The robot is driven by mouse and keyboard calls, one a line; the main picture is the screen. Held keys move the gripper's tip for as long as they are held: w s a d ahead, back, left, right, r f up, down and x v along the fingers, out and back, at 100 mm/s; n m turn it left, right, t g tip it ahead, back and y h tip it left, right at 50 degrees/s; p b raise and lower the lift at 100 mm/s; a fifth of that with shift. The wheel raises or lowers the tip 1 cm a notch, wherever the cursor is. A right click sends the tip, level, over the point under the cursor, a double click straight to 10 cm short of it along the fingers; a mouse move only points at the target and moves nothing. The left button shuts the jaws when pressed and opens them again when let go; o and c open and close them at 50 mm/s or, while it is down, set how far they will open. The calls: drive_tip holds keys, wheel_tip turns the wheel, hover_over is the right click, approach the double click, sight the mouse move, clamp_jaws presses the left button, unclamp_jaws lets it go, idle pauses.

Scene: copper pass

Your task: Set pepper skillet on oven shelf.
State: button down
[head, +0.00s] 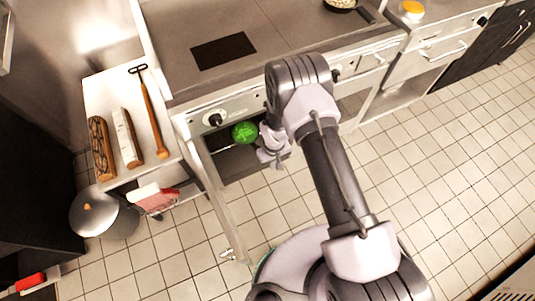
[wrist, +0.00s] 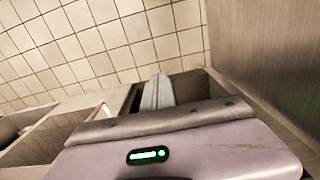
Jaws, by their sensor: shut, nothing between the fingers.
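A bright green round thing, seemingly the pepper (head: 244,132), shows at the front opening of the oven under the counter. I cannot make out its skillet clearly beneath it. The oven's dark inside (head: 238,163) is open at the front, and the shelf is hard to tell apart. My gripper (head: 268,160) is just right of and below the green pepper in the head view, with its fingers shut and empty. The shut fingers also show in the wrist view (wrist: 157,90); no pepper or skillet is seen there.
A thin upright panel, seemingly the open oven door (head: 220,215), stands out over the tiled floor. Another pan (head: 342,4) sits on the stove. Floor at right is clear.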

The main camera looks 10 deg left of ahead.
drive_tip(key=w+a+f+b, duration=0.2)
drive_tip(key=f+b, duration=0.3)
drive_tip(key=f, duration=0.5)
drive_tip(key=shift+w+a+b, duration=0.2)
drive_tip(key=shift+w+b, duration=0.2)
drive_tip(key=shift+w, duration=0.25)
